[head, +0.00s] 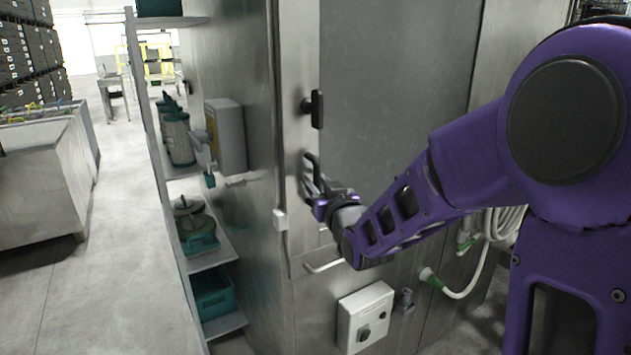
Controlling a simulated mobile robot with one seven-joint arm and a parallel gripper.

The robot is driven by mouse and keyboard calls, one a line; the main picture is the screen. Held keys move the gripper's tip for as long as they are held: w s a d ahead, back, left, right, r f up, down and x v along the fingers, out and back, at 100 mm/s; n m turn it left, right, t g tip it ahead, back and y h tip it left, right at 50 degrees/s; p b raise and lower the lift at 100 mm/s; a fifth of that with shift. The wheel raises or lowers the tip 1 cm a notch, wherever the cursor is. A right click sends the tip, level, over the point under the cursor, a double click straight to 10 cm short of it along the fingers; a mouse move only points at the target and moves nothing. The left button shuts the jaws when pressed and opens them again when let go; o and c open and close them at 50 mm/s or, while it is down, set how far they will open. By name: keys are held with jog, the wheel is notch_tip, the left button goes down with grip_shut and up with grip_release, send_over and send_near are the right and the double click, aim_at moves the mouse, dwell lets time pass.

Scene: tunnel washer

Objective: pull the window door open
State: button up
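The window door (400,70) is a tall steel-framed panel with a large grey pane, on the front of the steel washer. It looks flush with the housing. A black handle (317,108) stands out near its left edge. My gripper (309,172) is at the end of my purple arm, below that handle and close to the door's left frame. A dark curved piece shows at the fingertips; I cannot tell whether it is a finger or a second handle. Contact with the door and the finger gap are unclear. My forearm hides part of the door's lower area.
A shelf rack (205,258) with teal containers stands left of the washer. A grey wall box (226,135) is on the washer's side. A white switch box (365,316) and a coiled hose (497,222) are low on the front. The floor (105,270) at left is clear.

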grip_shut()
dwell(1.4)
